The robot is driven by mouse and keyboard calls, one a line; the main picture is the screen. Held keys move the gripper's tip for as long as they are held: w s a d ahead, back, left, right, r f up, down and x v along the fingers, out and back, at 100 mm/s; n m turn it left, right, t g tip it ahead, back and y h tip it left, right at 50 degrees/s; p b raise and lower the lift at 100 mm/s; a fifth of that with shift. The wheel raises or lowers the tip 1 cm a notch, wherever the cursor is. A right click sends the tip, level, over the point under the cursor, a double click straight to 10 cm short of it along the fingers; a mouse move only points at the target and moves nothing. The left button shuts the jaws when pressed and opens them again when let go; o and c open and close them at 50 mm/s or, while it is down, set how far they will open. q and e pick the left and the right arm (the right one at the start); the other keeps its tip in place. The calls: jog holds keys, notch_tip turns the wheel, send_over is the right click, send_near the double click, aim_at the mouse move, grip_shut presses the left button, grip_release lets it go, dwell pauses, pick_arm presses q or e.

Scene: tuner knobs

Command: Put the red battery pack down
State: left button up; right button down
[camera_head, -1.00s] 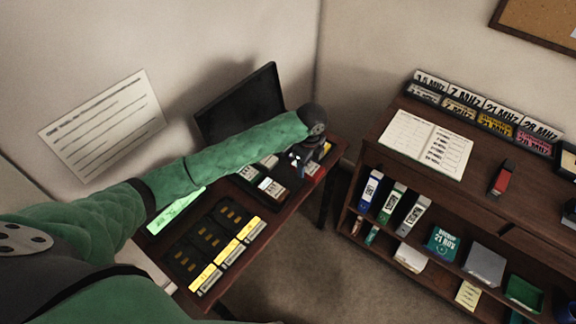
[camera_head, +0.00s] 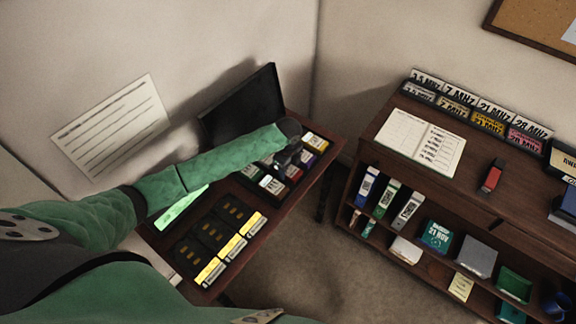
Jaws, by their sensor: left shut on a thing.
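My left arm reaches across the desk from the left. Its gripper (camera_head: 287,158) is over the far part of a dark tray (camera_head: 256,183) of battery packs. The gripper points down and is small and dark here. It is shut on a pack that I take to be the red battery pack; the arm and hand mostly hide it. I cannot tell whether this pack touches the tray. Packs with white, purple and yellow labels (camera_head: 314,141) lie around the gripper. My right gripper is not in view.
A dark screen (camera_head: 240,105) stands behind the tray. Black units with yellow-labelled fronts (camera_head: 233,247) and a lit green panel (camera_head: 181,208) sit on the near desk. A shelf unit at right carries an open book (camera_head: 423,137) and a red object (camera_head: 491,176).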

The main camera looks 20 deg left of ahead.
aim_at(288, 169)
pick_arm(q)
jog(key=shift+f, duration=0.15)
jog(key=o, duration=1)
jog(key=shift+o, duration=0.2)
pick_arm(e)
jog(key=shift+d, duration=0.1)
pick_arm(q)
jog(key=shift+r, duration=0.45)
notch_tip(288, 169, up, 4)
jog(key=shift+r+b, duration=0.1)
jog(key=shift+b, duration=0.9)
notch_tip(288, 169, up, 7)
jog(key=b, duration=0.1)
jog(key=shift+b, duration=0.4)
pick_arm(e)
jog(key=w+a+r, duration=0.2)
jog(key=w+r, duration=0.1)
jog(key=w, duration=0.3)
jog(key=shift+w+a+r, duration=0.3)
pick_arm(q)
jog(key=shift+r, duration=0.1)
